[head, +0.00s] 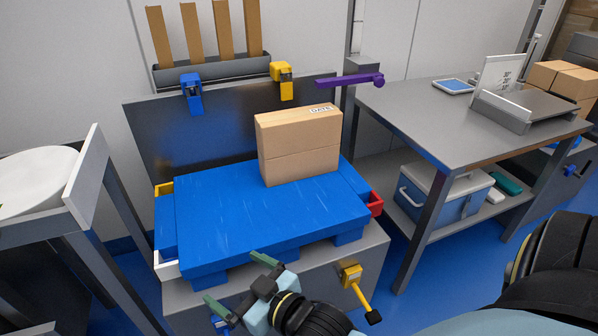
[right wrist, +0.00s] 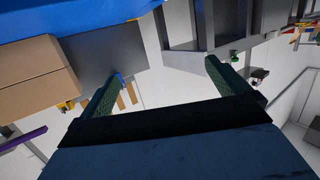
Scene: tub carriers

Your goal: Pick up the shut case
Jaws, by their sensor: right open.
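A shut brown cardboard case (head: 299,150) stands upright on the blue pallet (head: 235,215), toward its back right. A white label is on its top edge. In the right wrist view the case (right wrist: 35,78) shows at the left edge, partly cut off, beside the blue pallet (right wrist: 60,20). My right gripper (head: 240,282) is in front of the pallet's near edge, apart from the case. Its green fingers are spread, with nothing held between them (right wrist: 165,68). My left gripper is not in view.
The pallet stands on a grey stand (head: 300,270) with a yellow lever (head: 352,280) in front. A grey table (head: 440,115) is at right, with a cooler (head: 440,195) beneath. The pallet's front and left are bare.

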